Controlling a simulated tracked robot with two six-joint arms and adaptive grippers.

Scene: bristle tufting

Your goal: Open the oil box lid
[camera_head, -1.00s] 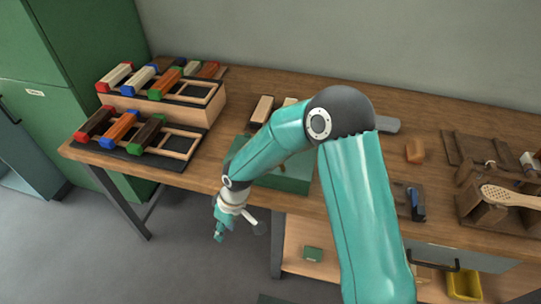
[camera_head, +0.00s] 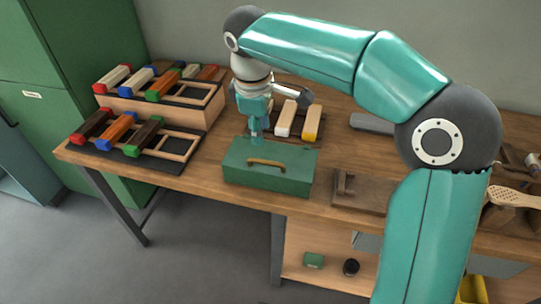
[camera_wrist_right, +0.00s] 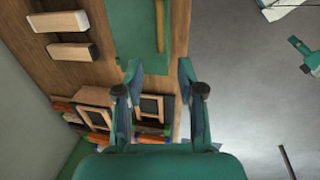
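The oil box (camera_head: 240,172) is a green box on the front edge of the workbench. Its lid is shut and has a brown bar handle (camera_head: 280,163) on top. My right gripper (camera_head: 256,141) points down just behind the box's back edge, near its left part. In the right wrist view, its two fingers (camera_wrist_right: 158,80) stand apart with nothing between them. The green lid (camera_wrist_right: 125,30) and the handle (camera_wrist_right: 160,25) show beyond the fingertips there. I cannot make out my left gripper.
Racks of coloured blocks (camera_head: 155,105) stand on the left of the bench. Two blocks, one white (camera_head: 286,118) and one yellow (camera_head: 312,122), lie behind the box. A wooden holder (camera_head: 360,192) is right of it. Floor lies open in front.

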